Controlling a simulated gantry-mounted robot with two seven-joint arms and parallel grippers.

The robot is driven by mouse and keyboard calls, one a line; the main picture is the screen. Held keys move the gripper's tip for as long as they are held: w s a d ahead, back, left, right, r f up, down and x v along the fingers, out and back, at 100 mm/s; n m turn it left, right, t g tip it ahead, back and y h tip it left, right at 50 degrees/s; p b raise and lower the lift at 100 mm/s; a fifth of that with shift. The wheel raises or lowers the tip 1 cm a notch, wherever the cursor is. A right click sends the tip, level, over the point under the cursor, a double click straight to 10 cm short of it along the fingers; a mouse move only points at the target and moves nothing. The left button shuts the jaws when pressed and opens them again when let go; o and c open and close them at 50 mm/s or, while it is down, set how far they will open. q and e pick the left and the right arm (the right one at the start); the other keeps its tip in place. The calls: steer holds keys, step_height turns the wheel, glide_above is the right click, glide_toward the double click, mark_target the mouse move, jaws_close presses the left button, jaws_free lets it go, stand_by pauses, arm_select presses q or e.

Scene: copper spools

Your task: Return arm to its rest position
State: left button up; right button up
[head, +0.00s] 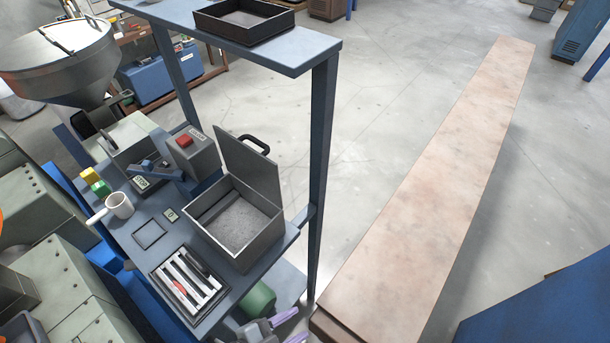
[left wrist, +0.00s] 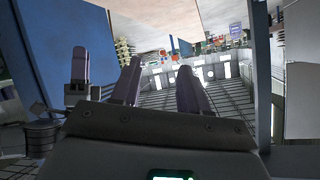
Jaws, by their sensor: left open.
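My left gripper (head: 290,326) is at the bottom edge of the head view, low beside the front corner of the blue workbench. Its purple-grey fingers are apart, with nothing seen between them. In the left wrist view the fingers of the left gripper (left wrist: 160,72) stand up from the dark palm, spread and empty. Most of the left arm is outside the head view. My right gripper is not in view.
A bench post (head: 321,180) and a green cylinder (head: 257,300) are near the gripper. A long brown table (head: 430,170) stands right; floor between is clear.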

arm_select(q)
steer(key=s+a+f+n+g+y, duration=0.2)
steer(key=a+n+y, duration=0.2)
steer(key=a, duration=0.5)
steer(key=s+a+f+n+g+y, duration=0.2)
steer(key=a+n+y, duration=0.3)
steer(key=a+n, duration=0.4)
steer(key=shift+s+a+f+y, duration=0.3)
steer(key=shift+s+f, duration=0.35)
steer(key=shift+f, duration=0.15)
